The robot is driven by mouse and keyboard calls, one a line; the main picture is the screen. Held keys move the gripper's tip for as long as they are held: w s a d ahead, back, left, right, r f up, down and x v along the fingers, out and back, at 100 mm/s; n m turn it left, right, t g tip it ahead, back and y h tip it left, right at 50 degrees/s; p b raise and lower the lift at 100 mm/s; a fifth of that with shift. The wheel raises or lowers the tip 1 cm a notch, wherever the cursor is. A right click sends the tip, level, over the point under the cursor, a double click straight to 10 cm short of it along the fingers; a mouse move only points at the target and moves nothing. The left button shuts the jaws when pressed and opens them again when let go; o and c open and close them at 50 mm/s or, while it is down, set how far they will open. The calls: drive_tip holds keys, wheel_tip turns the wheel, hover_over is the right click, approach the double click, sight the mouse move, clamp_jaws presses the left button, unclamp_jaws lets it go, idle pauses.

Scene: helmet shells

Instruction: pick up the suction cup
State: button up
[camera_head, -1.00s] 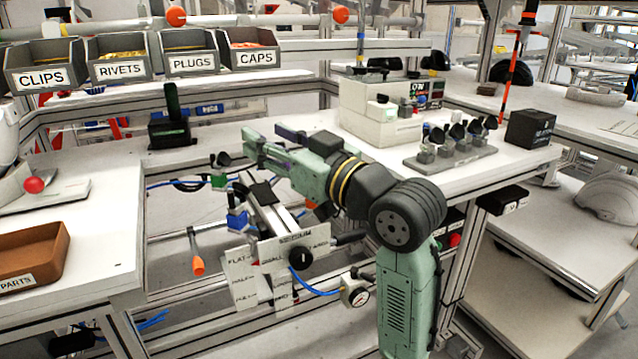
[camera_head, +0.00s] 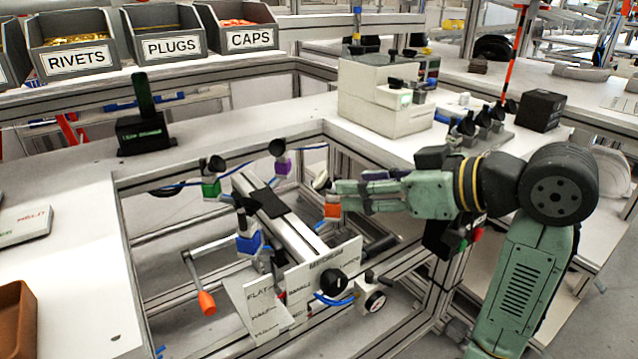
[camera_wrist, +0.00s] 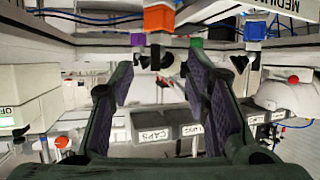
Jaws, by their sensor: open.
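Several dark suction cups on coloured blocks sit around the fixture in the head view; I cannot tell which one is meant. One cup (camera_head: 277,147) is on a purple block (camera_head: 282,167), another (camera_head: 217,163) on a green block (camera_head: 211,188). A blue block (camera_head: 249,243) is at the front left. An orange block (camera_head: 332,210) is at my gripper (camera_head: 342,195), with a tilted cup (camera_head: 320,180) above it. In the wrist view, my gripper (camera_wrist: 160,80) is open, with nothing held between its fingers. The orange block (camera_wrist: 158,19) shows beyond them at the top.
More cups (camera_head: 485,117) stand on a rack at the right, by a white box (camera_head: 385,105). Labelled bins (camera_head: 165,42) line the back left. A lettered plate (camera_head: 290,300) and an orange-handled crank (camera_head: 206,302) are in front.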

sight(322, 185)
drive_tip(key=x, duration=0.5)
drive_tip(key=p+x, duration=0.1)
drive_tip(key=x, duration=0.2)
drive_tip(key=shift+a+r, duration=0.2)
drive_tip(key=shift+a, duration=0.25)
drive_tip(key=shift+w+a+f, duration=0.2)
drive_tip(key=shift+w+a, duration=0.05)
drive_tip(key=shift+a, duration=0.05)
clamp_jaws()
